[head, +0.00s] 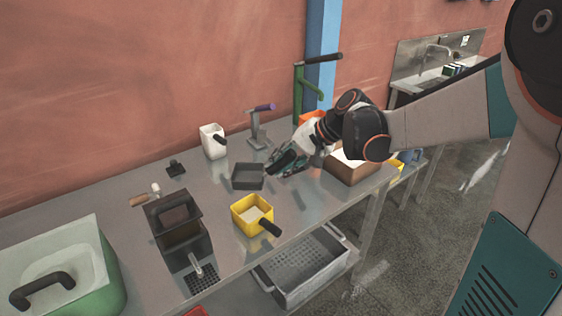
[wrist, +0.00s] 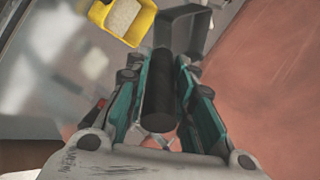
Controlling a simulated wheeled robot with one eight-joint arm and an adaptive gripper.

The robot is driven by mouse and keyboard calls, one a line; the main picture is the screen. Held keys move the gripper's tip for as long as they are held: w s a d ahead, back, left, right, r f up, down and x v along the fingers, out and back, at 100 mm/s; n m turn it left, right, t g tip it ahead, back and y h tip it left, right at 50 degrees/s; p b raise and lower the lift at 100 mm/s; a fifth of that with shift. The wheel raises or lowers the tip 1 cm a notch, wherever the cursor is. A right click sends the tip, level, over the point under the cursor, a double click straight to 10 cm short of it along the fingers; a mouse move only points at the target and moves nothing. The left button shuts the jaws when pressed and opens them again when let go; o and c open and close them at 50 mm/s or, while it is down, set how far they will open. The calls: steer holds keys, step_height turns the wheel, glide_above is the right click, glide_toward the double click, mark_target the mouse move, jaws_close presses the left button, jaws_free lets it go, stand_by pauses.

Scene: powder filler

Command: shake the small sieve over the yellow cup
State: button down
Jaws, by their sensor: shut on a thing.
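The small sieve (head: 248,185) is a dark grey square pan. My gripper (head: 282,165) is shut on its black handle (wrist: 159,85), which lies between the two teal fingers (wrist: 158,100). The sieve's grey frame also shows ahead of the fingers in the wrist view (wrist: 186,12), partly hidden by the handle. The yellow cup (head: 238,221) holds pale powder and has a black handle toward the table's front edge. In the head view the sieve is beyond the cup and apart from it. The cup also shows in the wrist view (wrist: 144,25), beside the sieve and cut by the frame's top.
A white cup (head: 212,142) and a purple-handled press (head: 256,128) stand behind the sieve. A dark box-shaped device (head: 178,232) is left of the yellow cup. A green bin (head: 105,270) is at the far left, a brown box (head: 350,172) under my arm. Bare metal surrounds the cup.

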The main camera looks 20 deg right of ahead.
step_height(320, 180, down, 8)
steer(key=b, duration=0.6)
steer(key=shift+f, duration=0.25)
stand_by(1.2)
steer(key=shift+a, duration=0.1)
stand_by(0.4)
stand_by(1.3)
